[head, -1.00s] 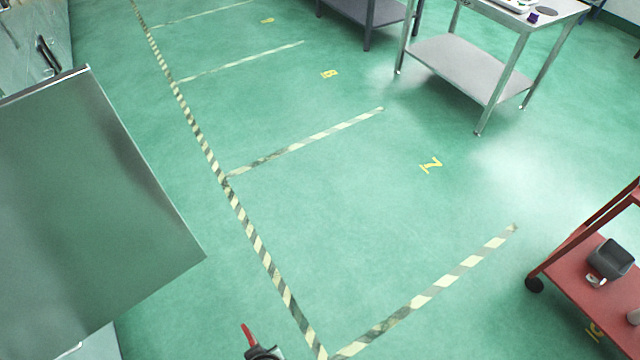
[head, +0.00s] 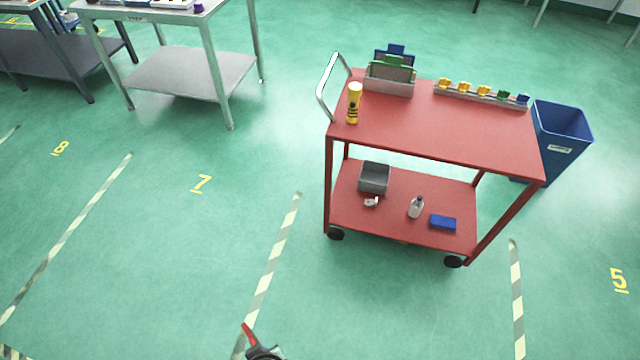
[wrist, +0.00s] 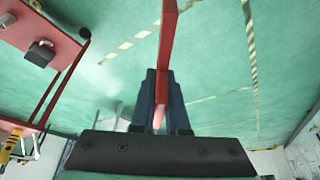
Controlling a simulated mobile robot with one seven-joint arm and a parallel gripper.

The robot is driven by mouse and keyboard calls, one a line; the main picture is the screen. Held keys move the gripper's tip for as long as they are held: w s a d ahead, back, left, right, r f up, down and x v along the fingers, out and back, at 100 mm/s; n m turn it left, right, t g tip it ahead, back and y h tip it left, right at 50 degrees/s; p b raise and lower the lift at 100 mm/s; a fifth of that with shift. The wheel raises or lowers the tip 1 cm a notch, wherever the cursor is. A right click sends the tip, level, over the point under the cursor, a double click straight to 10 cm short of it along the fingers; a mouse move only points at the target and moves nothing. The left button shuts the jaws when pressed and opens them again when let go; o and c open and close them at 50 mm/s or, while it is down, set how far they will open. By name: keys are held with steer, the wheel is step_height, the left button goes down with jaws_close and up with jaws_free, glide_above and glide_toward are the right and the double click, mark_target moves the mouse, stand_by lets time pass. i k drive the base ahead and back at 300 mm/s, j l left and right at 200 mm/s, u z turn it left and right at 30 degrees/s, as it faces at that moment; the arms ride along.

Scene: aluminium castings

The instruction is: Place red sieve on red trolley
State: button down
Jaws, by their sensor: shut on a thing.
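My gripper (wrist: 160,105) is shut on a red sieve (wrist: 168,40) in the wrist view, where the sieve shows edge-on as a thin red strip between the two fingers. In the head view only a small red tip of the sieve (head: 248,334) and a dark bit of my gripper (head: 264,353) show at the bottom edge. The red trolley (head: 440,130) stands ahead, right of centre, apart from the sieve. Its top has a clear middle and front. Part of the trolley also shows at the left in the wrist view (wrist: 40,20).
A yellow bottle (head: 354,104), a grey holder with upright items (head: 388,86) and a rail of coloured clips (head: 480,95) stand on the trolley's top. Its lower shelf holds a grey box (head: 374,178), a small bottle and a blue block. A blue bin (head: 562,140) stands at its right.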

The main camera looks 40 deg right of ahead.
mark_target(419, 127)
steer(key=l+z, duration=0.1)
steer(key=l, duration=0.55)
steer(key=l+z, duration=0.15)
steer(key=l, duration=0.5)
steer(key=i+l+z, duration=0.1)
steer(key=l, duration=0.5)
steer(key=i+l+z, duration=0.15)
steer(key=l, duration=0.5)
